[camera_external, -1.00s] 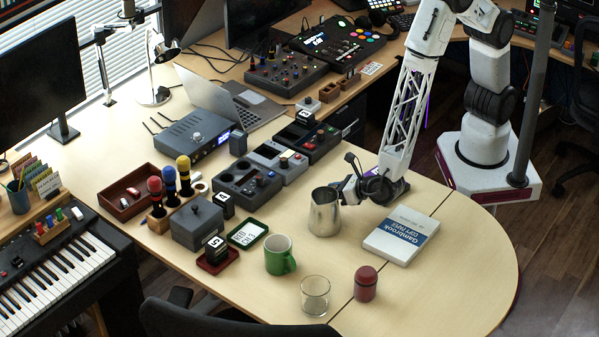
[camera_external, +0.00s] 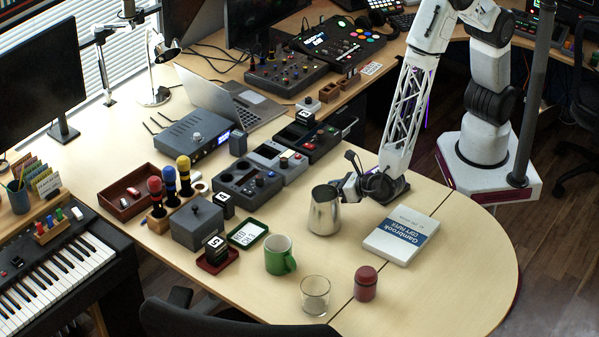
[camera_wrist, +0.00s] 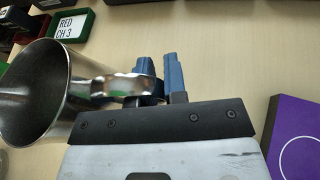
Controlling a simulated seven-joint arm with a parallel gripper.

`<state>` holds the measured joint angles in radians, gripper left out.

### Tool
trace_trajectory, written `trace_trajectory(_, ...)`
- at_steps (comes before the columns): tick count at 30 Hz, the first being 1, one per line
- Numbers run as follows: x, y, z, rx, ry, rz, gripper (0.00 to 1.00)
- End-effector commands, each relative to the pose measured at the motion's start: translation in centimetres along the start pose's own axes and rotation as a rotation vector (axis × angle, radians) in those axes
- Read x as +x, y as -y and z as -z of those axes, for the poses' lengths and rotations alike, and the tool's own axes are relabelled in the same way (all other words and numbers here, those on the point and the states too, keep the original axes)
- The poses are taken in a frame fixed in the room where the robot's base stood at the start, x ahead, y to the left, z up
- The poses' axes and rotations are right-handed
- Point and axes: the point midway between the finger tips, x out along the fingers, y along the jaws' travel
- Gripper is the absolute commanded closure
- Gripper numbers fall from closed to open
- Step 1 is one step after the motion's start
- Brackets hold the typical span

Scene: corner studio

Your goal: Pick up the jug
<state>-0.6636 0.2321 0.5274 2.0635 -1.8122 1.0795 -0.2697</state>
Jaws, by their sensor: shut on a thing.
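The jug (camera_external: 324,212) is a shiny metal pitcher on the wooden table in the external view, upright or nearly so. In the wrist view the jug (camera_wrist: 40,92) fills the left side, its open mouth facing the camera and its handle reaching right. My gripper (camera_external: 344,190) is at the jug's right side, by the handle. In the wrist view my gripper's blue fingertips (camera_wrist: 160,82) are shut on the jug's handle. Part of the handle is hidden by the fingers. Whether the jug's base touches the table is hard to tell.
A white and blue book (camera_external: 401,236) lies right of the jug. A green mug (camera_external: 279,256), a clear glass (camera_external: 315,294) and a red container (camera_external: 365,284) stand in front. Audio boxes (camera_external: 248,184) sit to the left. Bare table (camera_external: 440,290) lies at the right.

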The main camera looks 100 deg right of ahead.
Motion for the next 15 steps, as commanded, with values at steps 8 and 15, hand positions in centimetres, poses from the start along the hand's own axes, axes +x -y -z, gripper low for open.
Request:
trace_trajectory(8, -0.5, -0.1, -1.4, 0.002, 0.001, -0.001, 1.00)
trace_trajectory(15, -1.3, 0.2, -2.5, 0.000, 0.000, -0.001, 1.00)
